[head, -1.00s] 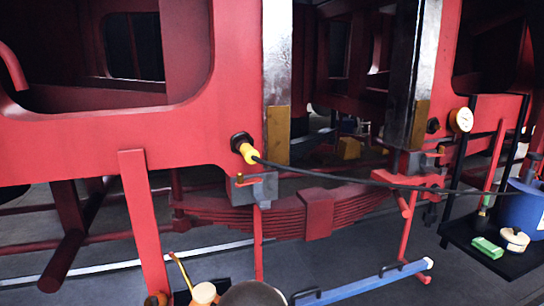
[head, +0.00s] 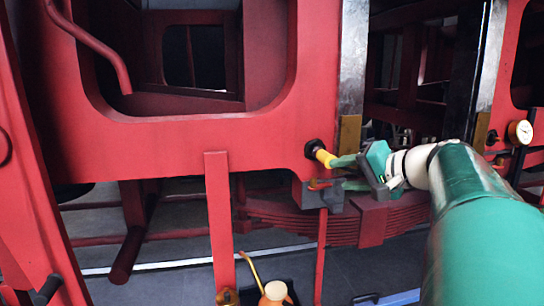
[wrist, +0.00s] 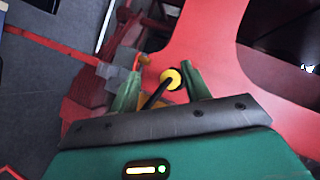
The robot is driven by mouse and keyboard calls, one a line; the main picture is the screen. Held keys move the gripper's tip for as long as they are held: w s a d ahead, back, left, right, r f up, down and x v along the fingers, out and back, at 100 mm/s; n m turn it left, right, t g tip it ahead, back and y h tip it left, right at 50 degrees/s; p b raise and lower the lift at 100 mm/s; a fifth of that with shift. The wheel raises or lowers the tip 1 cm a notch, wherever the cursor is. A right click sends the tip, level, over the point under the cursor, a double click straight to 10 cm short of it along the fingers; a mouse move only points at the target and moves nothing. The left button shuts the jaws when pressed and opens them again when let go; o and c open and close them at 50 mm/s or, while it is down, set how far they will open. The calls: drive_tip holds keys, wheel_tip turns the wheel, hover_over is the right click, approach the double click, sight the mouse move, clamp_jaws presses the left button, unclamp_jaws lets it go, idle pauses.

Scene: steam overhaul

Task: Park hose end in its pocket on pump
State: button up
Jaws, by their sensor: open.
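The yellow hose end (head: 325,156) sits at a dark round fitting (head: 315,147) on the red locomotive frame. In the wrist view the hose end (wrist: 171,79) shows as a yellow ring, with the black hose (wrist: 155,97) running back from it between my fingers. My gripper (head: 344,172) is open, its green fingers pointing at the hose end from the right. In the wrist view my gripper (wrist: 160,78) has one finger on each side of it, with gaps visible. In the head view my arm hides most of the hose. I cannot make out the pump or its pocket.
A grey block with a red lever (head: 318,184) sits just below the hose end, close to my lower finger. A red post (head: 219,215) stands to the left. An orange oil can (head: 274,293) is at the bottom. A pressure gauge (head: 520,132) is at the right.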

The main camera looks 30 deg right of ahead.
sight(324, 157)
drive_tip(key=s+d+r+t, duration=0.1)
drive_tip(key=d+r+t, duration=0.1)
drive_tip(key=d+r, duration=0.15)
drive_tip(key=shift+m+g+h, duration=0.3)
drive_tip(key=shift+h, duration=0.1)
drive_tip(key=x, duration=0.8)
drive_tip(key=shift+w+d+f, duration=0.1)
drive_tip(key=shift+w+f, duration=0.2)
drive_tip(key=shift+f, duration=0.15)
drive_tip(key=c, duration=1)
clamp_jaws()
drive_tip(key=shift+s, duration=0.1)
drive_tip(key=shift+s+a, duration=0.25)
drive_tip(key=shift+s, duration=0.55)
drive_tip(key=shift+s+a, duration=0.25)
drive_tip(key=shift+s, duration=0.55)
drive_tip(key=shift+s+a, duration=0.25)
drive_tip(key=shift+s, duration=0.6)
